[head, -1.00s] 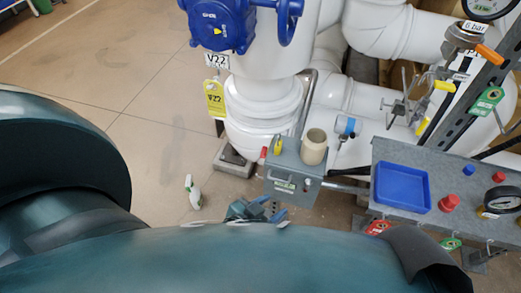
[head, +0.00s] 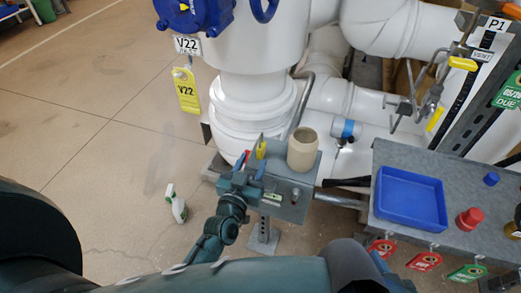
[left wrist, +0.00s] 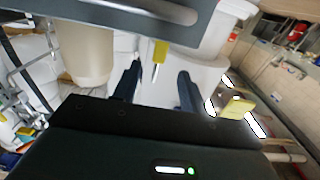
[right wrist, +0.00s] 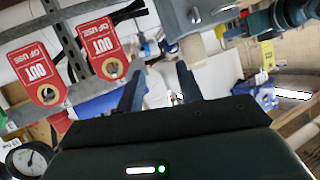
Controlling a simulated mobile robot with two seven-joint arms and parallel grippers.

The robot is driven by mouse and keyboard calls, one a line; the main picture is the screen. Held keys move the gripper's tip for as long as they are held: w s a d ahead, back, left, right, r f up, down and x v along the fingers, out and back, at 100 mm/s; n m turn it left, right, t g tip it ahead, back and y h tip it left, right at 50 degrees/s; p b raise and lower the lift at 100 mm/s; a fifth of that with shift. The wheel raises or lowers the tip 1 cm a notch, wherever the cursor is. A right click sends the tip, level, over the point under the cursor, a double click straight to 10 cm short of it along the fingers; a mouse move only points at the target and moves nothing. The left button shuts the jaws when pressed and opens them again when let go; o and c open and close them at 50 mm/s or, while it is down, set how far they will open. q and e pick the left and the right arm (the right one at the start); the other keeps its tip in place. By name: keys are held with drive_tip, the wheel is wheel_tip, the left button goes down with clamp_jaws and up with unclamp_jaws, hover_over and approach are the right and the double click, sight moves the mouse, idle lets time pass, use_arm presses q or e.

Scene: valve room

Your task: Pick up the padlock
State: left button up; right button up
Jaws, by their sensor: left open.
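A small yellow thing that looks like the padlock (head: 261,150) stands upright on the grey box (head: 290,205), its thin grey top seen edge-on. My left gripper (head: 247,168) is open at the box's left edge, just in front of the padlock, with nothing held. Whether a finger touches it I cannot tell. My right gripper (right wrist: 158,85) has its fingers apart and empty in its wrist view.
A beige cup (head: 302,150) stands right beside the padlock. A red piece (head: 242,160) shows behind my left fingers. A blue tray (head: 410,202) and a red knob (head: 469,219) sit on the bench at right.

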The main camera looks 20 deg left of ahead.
sight(259, 151)
use_arm(q)
drive_tip(key=shift+w+d+b, duration=0.15)
drive_tip(key=shift+w+b, duration=0.1)
drive_tip(key=shift+w, duration=1.5)
drive_tip(key=shift+w+d+b, duration=0.1)
drive_tip(key=shift+w+b, duration=0.1)
drive_tip(key=shift+w, duration=1.5)
drive_tip(key=shift+c, duration=0.5)
clamp_jaws()
